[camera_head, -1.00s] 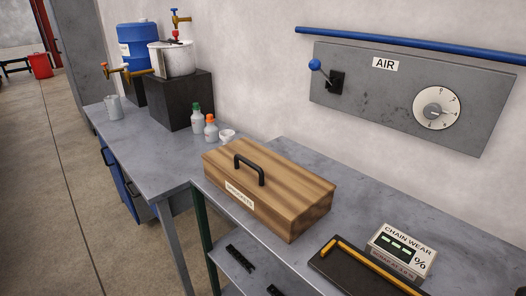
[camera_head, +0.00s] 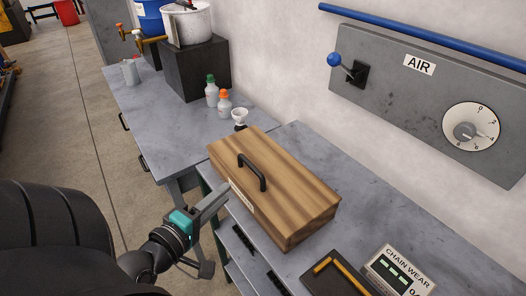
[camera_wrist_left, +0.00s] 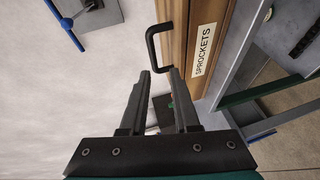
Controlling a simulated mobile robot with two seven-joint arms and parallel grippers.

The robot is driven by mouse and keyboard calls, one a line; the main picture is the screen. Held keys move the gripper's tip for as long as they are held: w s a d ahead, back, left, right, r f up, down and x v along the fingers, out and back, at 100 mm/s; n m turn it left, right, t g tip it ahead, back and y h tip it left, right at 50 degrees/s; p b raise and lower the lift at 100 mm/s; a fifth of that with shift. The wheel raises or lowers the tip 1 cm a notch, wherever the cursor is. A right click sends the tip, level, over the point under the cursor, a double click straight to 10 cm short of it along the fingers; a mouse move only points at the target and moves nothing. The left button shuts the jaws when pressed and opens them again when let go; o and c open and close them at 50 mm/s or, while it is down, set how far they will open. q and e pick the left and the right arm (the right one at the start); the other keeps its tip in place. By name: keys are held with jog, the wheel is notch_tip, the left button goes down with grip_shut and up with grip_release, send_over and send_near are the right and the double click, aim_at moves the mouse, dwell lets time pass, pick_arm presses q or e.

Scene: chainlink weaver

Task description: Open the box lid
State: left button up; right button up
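The wooden box (camera_head: 290,190) stands on the grey bench with its lid closed. A black bar handle (camera_head: 251,172) is on the lid's top, and a "SPROCKETS" label is on its front. My left gripper (camera_head: 217,229) is open and empty, in front of the box and apart from it. In the left wrist view the open fingers (camera_wrist_left: 158,72) point towards the handle (camera_wrist_left: 163,46), which shows beyond their tips. The label (camera_wrist_left: 204,50) is to the right of it. My right gripper is not in view.
A chain wear gauge (camera_head: 397,270) and a dark tray (camera_head: 335,279) with a yellow bar sit right of the box. An air panel (camera_head: 405,80) with a blue-knobbed lever is on the wall.

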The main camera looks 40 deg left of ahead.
aim_at(253, 165)
pick_arm(q)
jog(key=x, duration=0.5)
jog(key=r+x, duration=0.1)
jog(key=x, duration=0.9)
jog(key=shift+w+d+r+p, duration=0.1)
jog(key=shift+w+r+p, duration=0.1)
jog(key=shift+p, duration=0.2)
grip_shut()
dwell(1.1)
